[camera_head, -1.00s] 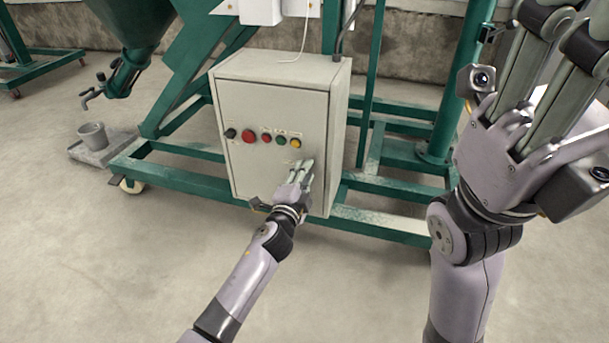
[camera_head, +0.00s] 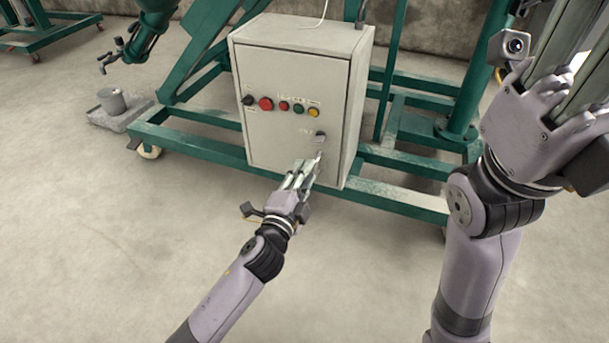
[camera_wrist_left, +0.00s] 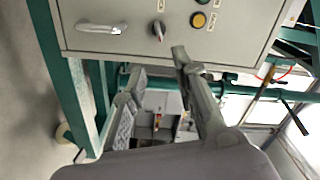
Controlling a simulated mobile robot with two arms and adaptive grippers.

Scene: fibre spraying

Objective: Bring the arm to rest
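My left gripper (camera_head: 306,168) is in front of the lower part of the grey control box (camera_head: 290,105), its fingers pointing towards the box. In the left wrist view its two fingers (camera_wrist_left: 160,100) stand apart with nothing between them, below the edge of the box front (camera_wrist_left: 130,45). A small dark rotary switch (camera_head: 320,136) shows just above the fingertips; it also shows in the left wrist view (camera_wrist_left: 159,30). My right gripper (camera_head: 580,75) is raised at the upper right, close to the camera. Its fingertips are cut off by the picture edge.
The box carries a red button (camera_head: 266,104) and several other controls in a row. The green frame (camera_head: 400,195) runs behind and beside it. The concrete floor (camera_head: 120,240) in front is clear.

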